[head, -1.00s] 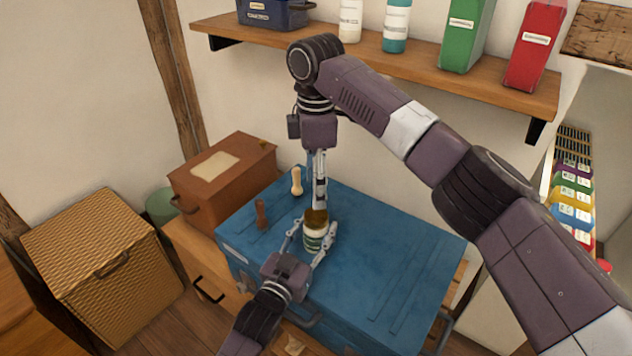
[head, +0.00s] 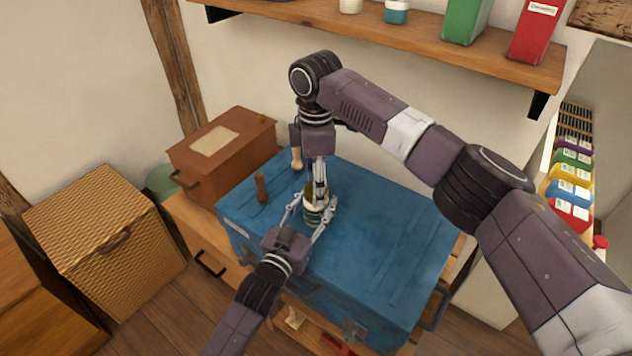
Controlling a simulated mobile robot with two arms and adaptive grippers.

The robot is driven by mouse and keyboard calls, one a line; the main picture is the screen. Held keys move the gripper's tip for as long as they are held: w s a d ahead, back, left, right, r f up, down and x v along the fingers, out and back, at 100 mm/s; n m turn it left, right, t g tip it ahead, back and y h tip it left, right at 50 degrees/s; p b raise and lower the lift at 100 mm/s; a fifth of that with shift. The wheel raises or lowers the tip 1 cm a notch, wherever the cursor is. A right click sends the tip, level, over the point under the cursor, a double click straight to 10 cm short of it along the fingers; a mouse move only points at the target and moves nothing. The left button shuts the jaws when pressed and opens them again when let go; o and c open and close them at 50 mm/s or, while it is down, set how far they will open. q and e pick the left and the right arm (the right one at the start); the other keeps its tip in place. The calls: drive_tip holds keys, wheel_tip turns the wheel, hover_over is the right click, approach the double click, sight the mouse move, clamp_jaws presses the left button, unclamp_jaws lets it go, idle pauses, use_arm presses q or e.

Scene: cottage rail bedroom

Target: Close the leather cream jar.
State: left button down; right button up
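The leather cream jar (head: 312,215), small with a green and pale label, stands upright on the blue trunk. Its top looks tan-brown and is partly hidden by my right gripper, so I cannot tell whether the lid is seated. My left gripper (head: 313,208) comes from the front with one finger on each side of the jar and appears shut on it. My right gripper (head: 320,197) points straight down at the jar's top. Its fingers are close together. I cannot make out what lies between them.
The blue trunk (head: 375,250) has clear room right of the jar. A brown wooden peg (head: 262,188) and a pale peg-like tool (head: 297,158) stand at its left and back. A brown box (head: 225,150) is left. A shelf (head: 400,35) with containers hangs above.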

drive_tip(key=c, duration=1)
drive_tip(key=shift+o, duration=0.2)
drive_tip(key=m, duration=0.3)
drive_tip(key=shift+m, duration=0.3)
drive_tip(key=m, duration=0.3)
drive_tip(key=shift+a+m, duration=0.1)
drive_tip(key=shift+m, duration=0.2)
drive_tip(key=m, duration=0.7)
drive_tip(key=o, duration=1.3)
drive_tip(key=shift+c, duration=0.2)
